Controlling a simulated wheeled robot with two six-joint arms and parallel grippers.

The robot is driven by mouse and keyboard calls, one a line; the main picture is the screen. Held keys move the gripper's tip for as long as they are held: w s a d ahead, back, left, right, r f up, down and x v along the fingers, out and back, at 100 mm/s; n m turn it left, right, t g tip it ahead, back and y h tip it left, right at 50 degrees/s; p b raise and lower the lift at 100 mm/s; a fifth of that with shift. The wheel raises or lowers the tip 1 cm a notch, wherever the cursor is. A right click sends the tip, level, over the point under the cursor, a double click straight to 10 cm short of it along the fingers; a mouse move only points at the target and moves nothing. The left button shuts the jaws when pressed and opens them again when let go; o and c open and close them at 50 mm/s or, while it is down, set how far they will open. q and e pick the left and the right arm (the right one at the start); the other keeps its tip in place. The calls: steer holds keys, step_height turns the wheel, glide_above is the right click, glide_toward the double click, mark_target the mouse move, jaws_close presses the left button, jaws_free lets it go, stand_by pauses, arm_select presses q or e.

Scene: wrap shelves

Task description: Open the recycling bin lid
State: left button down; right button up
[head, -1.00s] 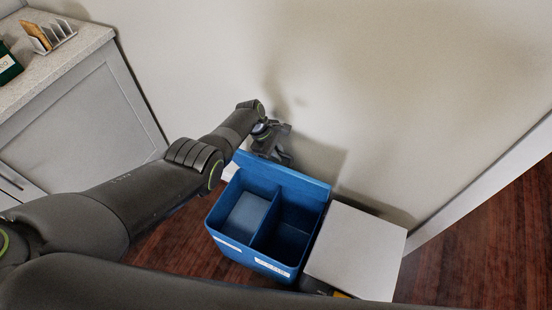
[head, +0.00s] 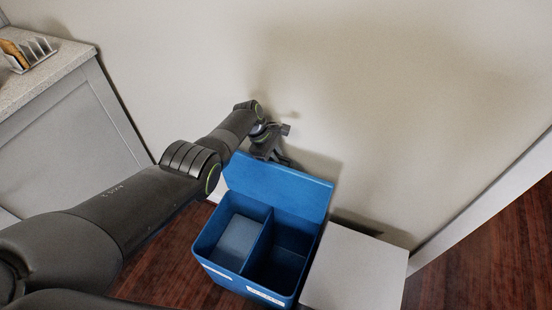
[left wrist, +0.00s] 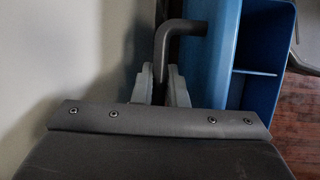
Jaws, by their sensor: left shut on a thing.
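The blue recycling bin (head: 204,243) stands on the floor by the wall, with two compartments and white labels on its front. Its lid (head: 278,187) is raised at the back, inner face showing, and stands near the wall. The bin (left wrist: 262,72) and lid (left wrist: 205,62) also show in the left wrist view. My left gripper (head: 278,156) is behind the lid, between it and the wall. In the left wrist view its fingers (left wrist: 160,85) are shut on a bent grey bar (left wrist: 163,45), which looks like the lid's handle. My right gripper is out of view.
A white-topped box (head: 352,268) stands close to the bin's right side. A cabinet with a speckled counter (head: 50,72) is at the left, with a rack (head: 30,55) on it. The wall is close behind the lid. Wood floor shows on both sides.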

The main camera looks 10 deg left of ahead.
arm_select(q)
steer(key=shift+w, duration=0.1)
steer(key=c, duration=1.5)
jaws_free()
steer(key=shift+o, duration=0.2)
steer(key=shift+r, duration=0.1)
steer(key=p+v, duration=0.7)
steer(key=v, duration=1)
steer(key=shift+a, duration=0.1)
